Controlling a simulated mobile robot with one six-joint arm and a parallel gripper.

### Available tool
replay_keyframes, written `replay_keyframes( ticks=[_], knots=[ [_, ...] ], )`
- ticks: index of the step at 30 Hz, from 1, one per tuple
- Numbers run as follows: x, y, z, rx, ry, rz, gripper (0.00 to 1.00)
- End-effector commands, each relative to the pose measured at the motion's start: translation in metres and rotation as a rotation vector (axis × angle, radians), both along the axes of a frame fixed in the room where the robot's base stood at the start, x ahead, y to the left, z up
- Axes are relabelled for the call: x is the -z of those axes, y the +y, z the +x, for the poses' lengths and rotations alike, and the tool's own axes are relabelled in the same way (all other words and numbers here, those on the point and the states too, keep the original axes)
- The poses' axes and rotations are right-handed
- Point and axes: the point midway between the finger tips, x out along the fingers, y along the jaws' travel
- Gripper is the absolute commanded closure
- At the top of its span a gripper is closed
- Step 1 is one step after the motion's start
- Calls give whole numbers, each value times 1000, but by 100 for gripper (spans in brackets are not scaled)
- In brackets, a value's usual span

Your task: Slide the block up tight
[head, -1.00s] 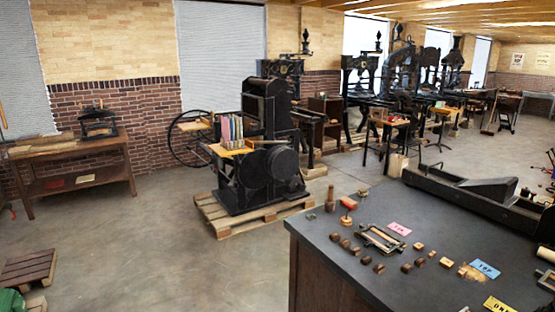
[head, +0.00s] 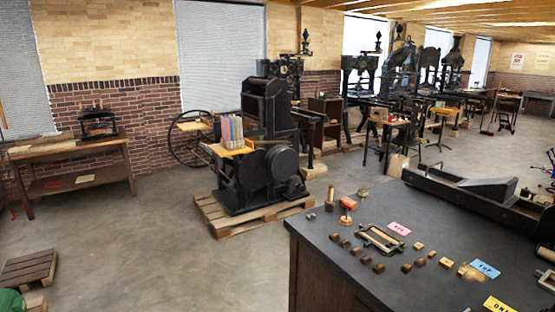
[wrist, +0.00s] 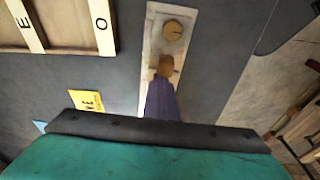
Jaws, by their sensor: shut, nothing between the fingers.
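In the wrist view, a light wooden tray (wrist: 65,48) at the upper left holds a slab marked E (wrist: 26,25) and a slab marked O (wrist: 101,22), with a gap between them. I cannot tell which piece is the block. My gripper (wrist: 163,76) is shut at the picture's middle, a purple-grey taper ending in a brownish end. It is to the right of the tray, apart from it. It overlaps a cream plate (wrist: 152,40) with a round brass-coloured knob (wrist: 173,30); contact is unclear. The gripper is not visible in the head view.
A yellow card (wrist: 86,101) lies below the tray, on the dark tabletop (head: 330,262). In the head view, small brown blocks (head: 345,243), a small frame (head: 366,231), a pink card (head: 399,228) and a blue card (head: 485,269) lie there. A long black press part (head: 450,194) stands behind.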

Motion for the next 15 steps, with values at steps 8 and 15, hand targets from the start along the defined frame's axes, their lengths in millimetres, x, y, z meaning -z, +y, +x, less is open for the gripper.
replay_keyframes(
  ticks=[8,15],
  knots=[
    [1,-2,-4,2,4,-1,100],
    [1,-3,-5,2,4,-1,100]
  ],
)
